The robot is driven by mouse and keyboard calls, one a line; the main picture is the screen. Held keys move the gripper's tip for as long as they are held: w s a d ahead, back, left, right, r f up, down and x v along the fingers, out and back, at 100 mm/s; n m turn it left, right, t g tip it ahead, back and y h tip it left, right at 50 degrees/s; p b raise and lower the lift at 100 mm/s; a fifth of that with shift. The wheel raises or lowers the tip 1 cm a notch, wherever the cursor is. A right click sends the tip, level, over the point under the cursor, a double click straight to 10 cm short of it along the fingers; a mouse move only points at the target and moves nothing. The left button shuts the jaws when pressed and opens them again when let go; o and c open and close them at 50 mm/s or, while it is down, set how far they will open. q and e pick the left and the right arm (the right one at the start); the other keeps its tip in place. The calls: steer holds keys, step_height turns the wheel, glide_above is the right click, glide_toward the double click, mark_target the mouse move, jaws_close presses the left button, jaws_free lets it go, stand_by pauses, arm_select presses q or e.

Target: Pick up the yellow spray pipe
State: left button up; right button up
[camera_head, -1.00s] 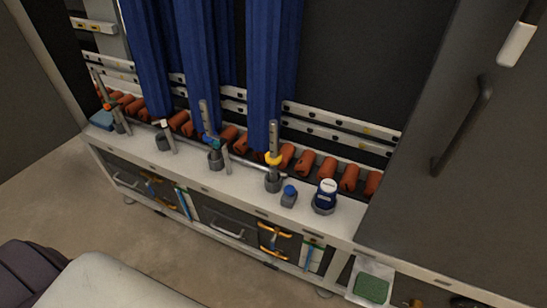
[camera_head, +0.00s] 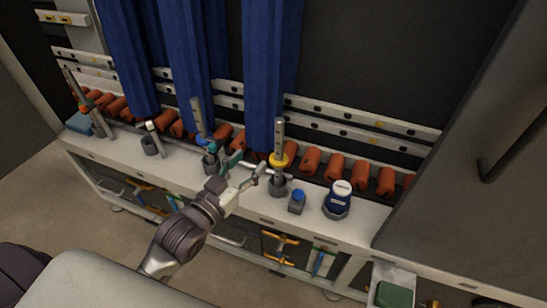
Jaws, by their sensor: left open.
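The yellow spray pipe (camera_head: 279,143) is an upright grey tube with a yellow ring. It stands in a dark round holder (camera_head: 278,187) on the white counter. My left gripper (camera_head: 250,170) reaches in from the lower left over the counter. It is open and sits just left of the pipe, apart from it as far as I can tell. A similar pipe with a blue ring (camera_head: 197,117) stands behind my gripper, its lower part partly hidden. My right gripper does not show.
Right of the yellow pipe stand a small blue-capped bottle (camera_head: 297,202) and a blue jar with a white lid (camera_head: 340,194). Another pipe with an orange ring (camera_head: 75,90) stands far left. Orange rollers (camera_head: 335,166) and blue curtains (camera_head: 262,70) are behind. A grey door (camera_head: 470,130) is at right.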

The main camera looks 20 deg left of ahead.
mark_target(277, 128)
arm_select(q)
steer(key=x, duration=0.2)
steer(key=r+x, duration=0.1)
steer(key=x, duration=0.4)
steer(key=shift+w+d+r, duration=0.25)
steer(key=shift+r, duration=0.1)
steer(key=shift+p+x, duration=0.45)
steer(key=shift+x, duration=2.6)
steer(key=shift+s, duration=0.1)
steer(key=shift+c, duration=0.2)
jaws_close()
